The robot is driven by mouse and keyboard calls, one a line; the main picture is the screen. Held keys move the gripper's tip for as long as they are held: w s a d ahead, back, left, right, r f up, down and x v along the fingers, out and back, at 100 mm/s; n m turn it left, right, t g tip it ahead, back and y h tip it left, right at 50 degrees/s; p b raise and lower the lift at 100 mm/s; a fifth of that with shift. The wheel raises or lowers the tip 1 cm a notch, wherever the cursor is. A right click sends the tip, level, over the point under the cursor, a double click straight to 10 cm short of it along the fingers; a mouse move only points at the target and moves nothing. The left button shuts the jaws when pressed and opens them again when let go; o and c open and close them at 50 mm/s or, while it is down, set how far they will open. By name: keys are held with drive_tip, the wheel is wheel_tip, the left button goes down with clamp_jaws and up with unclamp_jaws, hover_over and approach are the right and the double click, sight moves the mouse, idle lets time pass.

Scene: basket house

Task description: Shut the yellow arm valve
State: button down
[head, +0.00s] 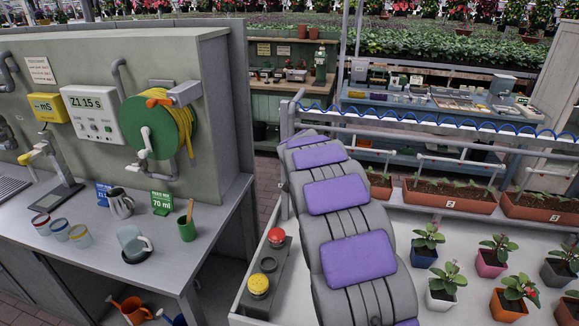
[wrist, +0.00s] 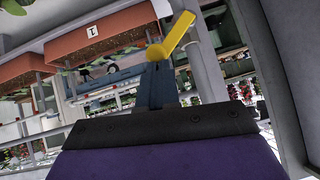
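My gripper (wrist: 165,122) shows as a broad purple part with a dark bolted edge across the bottom of the wrist view. The lever appears beyond this edge, with no visible contact. Only one jaw shows, so its opening is unclear.
An orange planter marked I (wrist: 95,42) and a pale upright post (wrist: 250,80) flank the lever in the wrist view. In the head view, a blue hose (head: 430,119) runs along a rail above planters (head: 450,197). Potted plants stand on the right table.

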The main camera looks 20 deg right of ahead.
drive_tip(key=s+d+f+y, duration=0.1)
drive_tip(key=s+d+f, duration=0.1)
drive_tip(key=f, duration=0.3)
drive_tip(key=shift+d+f+m+t, duration=0.3)
drive_tip(key=shift+d+t, duration=0.1)
drive_tip(key=shift+d, duration=0.4)
drive_tip(key=shift+s, duration=0.1)
drive_tip(key=shift+f, duration=0.1)
idle(0.4)
drive_tip(key=shift+w+a+f+b, duration=0.1)
drive_tip(key=shift+w+a+b, duration=0.15)
drive_tip(key=shift+a+b, duration=0.1)
drive_tip(key=shift+r, duration=0.2)
